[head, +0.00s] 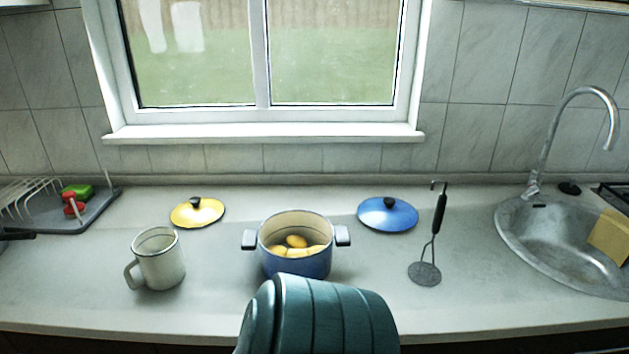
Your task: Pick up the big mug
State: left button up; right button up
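The big mug (161,262) is white enamel with a dark rim. It stands upright on the counter at the left in the head view, left of the blue pot. Its handle points to the left. Its opening faces up, and the inside looks empty as far as I can see. Neither of my grippers shows in the head view, and nothing touches the mug.
A blue pot (297,265) with yellow potatoes stands in the middle. A yellow lid (197,213) and a blue lid (388,216) lie behind it. A dish rack (85,212) stands far left. The counter (70,285) around the mug is clear.

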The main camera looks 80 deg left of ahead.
aim_at(154, 263)
jog(key=u, duration=3.7)
